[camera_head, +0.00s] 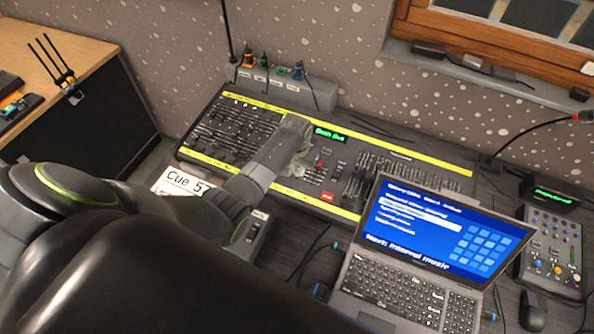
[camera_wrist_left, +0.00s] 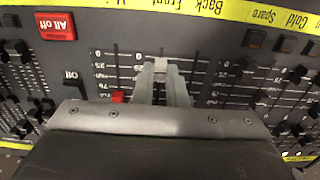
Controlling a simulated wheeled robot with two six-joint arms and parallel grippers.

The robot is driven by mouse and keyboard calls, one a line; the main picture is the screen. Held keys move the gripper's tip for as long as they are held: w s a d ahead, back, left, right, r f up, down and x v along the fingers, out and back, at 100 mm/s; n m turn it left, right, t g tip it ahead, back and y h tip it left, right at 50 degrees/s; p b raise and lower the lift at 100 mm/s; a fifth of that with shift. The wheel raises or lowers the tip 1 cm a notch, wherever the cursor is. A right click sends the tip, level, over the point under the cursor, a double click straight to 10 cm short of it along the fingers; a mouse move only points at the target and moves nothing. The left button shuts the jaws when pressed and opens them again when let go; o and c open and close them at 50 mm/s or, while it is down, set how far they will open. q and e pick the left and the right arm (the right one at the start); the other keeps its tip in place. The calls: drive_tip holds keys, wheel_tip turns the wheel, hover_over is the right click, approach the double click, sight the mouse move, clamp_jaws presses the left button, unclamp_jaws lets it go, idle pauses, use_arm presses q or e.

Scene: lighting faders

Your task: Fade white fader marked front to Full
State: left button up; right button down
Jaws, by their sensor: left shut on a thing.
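In the left wrist view, which shows the panel lettering upside down, the white fader (camera_wrist_left: 160,67) sits between my left gripper's (camera_wrist_left: 161,70) two grey fingertips. The gripper is shut on it. The fader is near the 0 end of its scale, around the 0 to 25 marks; the Full end lies toward the picture's bottom. The yellow strip (camera_wrist_left: 205,8) above carries the words Back and Front. The lower slot is hidden by the fingers and gripper body.
A red fader (camera_wrist_left: 118,96) sits to the left in the wrist view, near a red All off button (camera_wrist_left: 55,25). Several black faders stand to the right. In the head view a laptop (camera_head: 440,235) stands in front of the console, with a small mixer (camera_head: 550,250) further right.

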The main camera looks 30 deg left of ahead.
use_arm(q)
drive_tip(key=shift+w+a+r+b, duration=0.1)
drive_tip(key=shift+w+b, duration=0.65)
drive_tip(key=shift+w, duration=0.45)
drive_tip(key=shift+w+a+b, duration=0.1)
drive_tip(key=shift+w+b, duration=0.65)
drive_tip(key=shift+w, duration=0.4)
drive_tip(key=shift+w+r, duration=0.1)
drive_tip(key=o, duration=0.4)
drive_tip(key=shift+o, duration=0.2)
wheel_tip(320, 180, up, 3)
drive_tip(key=p, duration=0.3)
drive_tip(key=shift+f, duration=0.2)
wheel_tip(320, 180, up, 17)
drive_tip(key=s, duration=0.1)
drive_tip(key=shift+s+r+b, duration=0.15)
drive_tip(key=shift+s+b, duration=0.15)
